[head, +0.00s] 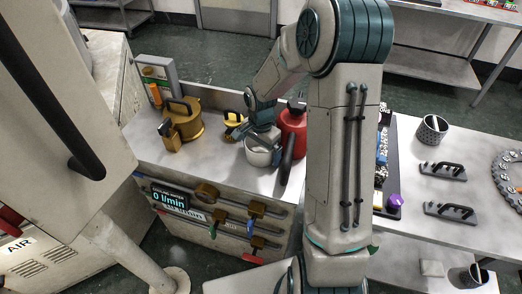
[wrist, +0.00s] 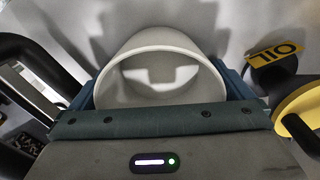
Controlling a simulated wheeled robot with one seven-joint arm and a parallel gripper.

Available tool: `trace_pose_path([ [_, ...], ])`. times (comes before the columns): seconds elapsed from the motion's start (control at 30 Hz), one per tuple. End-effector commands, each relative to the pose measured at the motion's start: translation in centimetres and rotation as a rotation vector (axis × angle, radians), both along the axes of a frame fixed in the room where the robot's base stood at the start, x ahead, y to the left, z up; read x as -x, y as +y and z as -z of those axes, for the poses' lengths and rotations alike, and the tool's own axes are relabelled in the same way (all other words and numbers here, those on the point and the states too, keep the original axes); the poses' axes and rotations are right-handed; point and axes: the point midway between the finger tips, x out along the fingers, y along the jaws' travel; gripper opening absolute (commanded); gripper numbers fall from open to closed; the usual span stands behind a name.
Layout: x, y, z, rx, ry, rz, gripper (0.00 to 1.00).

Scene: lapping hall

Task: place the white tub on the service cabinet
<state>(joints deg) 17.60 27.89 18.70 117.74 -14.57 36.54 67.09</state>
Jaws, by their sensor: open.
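The white tub (head: 257,156) stands upright on the metal top of the service cabinet (head: 213,158), near its right half. In the wrist view the tub (wrist: 160,52) fills the middle, its round mouth facing the camera and its inside looking empty. My gripper (head: 262,141) is at the tub's rim from above, with its fingers open on either side of the tub. Whether the fingers touch the wall cannot be told. Part of the tub is hidden by my gripper in the head view.
A grey panel (head: 158,76) stands at the back left. Bare top lies front left.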

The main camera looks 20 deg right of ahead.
Motion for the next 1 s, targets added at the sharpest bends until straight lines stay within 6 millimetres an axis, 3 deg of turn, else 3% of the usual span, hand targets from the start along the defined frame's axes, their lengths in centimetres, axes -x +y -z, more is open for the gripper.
trace_pose_path([
  [0.17,0.0,0.0,0.0,0.000,0.000,0.000,1.00],
  [0.3,0.0,0.0,0.0,0.000,0.000,0.000,0.61],
  [0.4,0.0,0.0,0.0,-0.001,-0.001,0.000,0.56],
  [0.77,-0.1,0.0,-0.7,0.001,-0.003,0.001,0.56],
  [1.0,-0.1,0.0,-4.0,0.001,-0.006,0.001,0.56],
])
